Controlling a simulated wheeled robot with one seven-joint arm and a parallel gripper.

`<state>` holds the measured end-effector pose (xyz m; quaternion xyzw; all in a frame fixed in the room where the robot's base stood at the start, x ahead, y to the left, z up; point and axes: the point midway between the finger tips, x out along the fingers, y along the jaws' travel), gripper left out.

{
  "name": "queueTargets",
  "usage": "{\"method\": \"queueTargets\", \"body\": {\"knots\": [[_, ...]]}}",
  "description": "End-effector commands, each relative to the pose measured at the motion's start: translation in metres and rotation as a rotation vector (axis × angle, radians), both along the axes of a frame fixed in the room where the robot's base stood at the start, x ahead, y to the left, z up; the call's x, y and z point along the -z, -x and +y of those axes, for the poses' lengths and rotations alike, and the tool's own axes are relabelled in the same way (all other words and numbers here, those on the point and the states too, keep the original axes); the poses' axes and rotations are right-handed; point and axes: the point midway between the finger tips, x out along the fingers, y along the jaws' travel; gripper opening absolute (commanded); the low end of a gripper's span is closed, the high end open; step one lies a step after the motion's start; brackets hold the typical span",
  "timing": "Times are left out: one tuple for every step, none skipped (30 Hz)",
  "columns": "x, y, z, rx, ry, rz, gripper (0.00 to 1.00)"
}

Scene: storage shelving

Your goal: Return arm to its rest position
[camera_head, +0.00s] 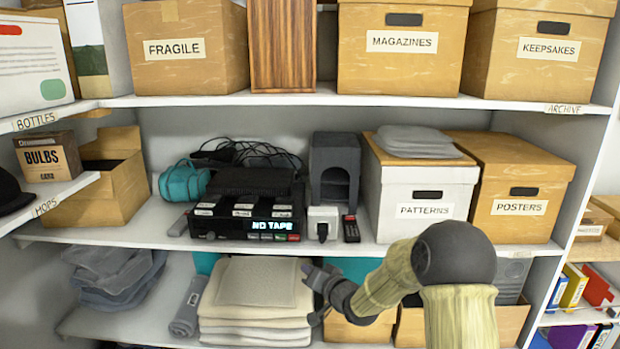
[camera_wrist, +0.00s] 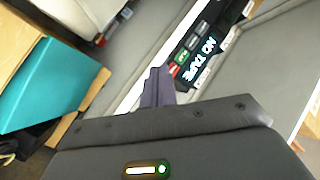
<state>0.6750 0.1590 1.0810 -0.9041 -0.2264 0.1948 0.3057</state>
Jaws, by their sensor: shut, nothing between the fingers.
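My arm reaches in from the lower right of the head view, bent at a dark round joint. My gripper (camera_head: 309,270) is in front of the shelving, before the stack of folded beige cloths and just below the middle shelf edge. Its fingers are shut and empty. In the wrist view my gripper (camera_wrist: 158,80) shows as closed dark fingers at the centre. Beyond them is the black tape machine (camera_wrist: 205,58) with its "NO TAPE" display, which also shows on the middle shelf in the head view (camera_head: 245,212).
Folded beige cloths (camera_head: 256,286) lie behind my gripper. A white "PATTERNS" box (camera_head: 416,197) and a "POSTERS" box (camera_head: 517,190) stand on the middle shelf behind my arm. A teal box (camera_wrist: 52,80) is at left in the wrist view. The middle shelf edge (camera_head: 130,240) runs just above my gripper.

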Motion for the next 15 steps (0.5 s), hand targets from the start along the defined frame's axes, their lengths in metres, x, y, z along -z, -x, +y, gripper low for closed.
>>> {"method": "queueTargets", "body": {"knots": [[-0.001,0.012,-0.012,0.026,0.093,0.036,0.0],[0.001,0.02,-0.02,0.04,0.148,0.063,0.0],[0.004,0.031,-0.032,0.059,0.221,0.1,0.0],[0.006,0.04,-0.04,0.07,0.273,0.129,0.0],[0.007,0.049,-0.049,0.081,0.321,0.158,0.0],[0.009,0.063,-0.06,0.093,0.383,0.201,0.0],[0.011,0.075,-0.07,0.102,0.429,0.235,0.0],[0.012,0.087,-0.078,0.109,0.472,0.269,0.0],[0.014,0.104,-0.089,0.114,0.526,0.316,0.0],[0.015,0.117,-0.098,0.117,0.564,0.353,0.0],[0.015,0.131,-0.105,0.118,0.599,0.39,0.0],[0.016,0.151,-0.115,0.117,0.642,0.443,0.0],[0.017,0.167,-0.122,0.113,0.671,0.483,0.0],[0.017,0.183,-0.129,0.108,0.697,0.524,0.0],[0.018,0.205,-0.136,0.097,0.729,0.577,0.0]]}}
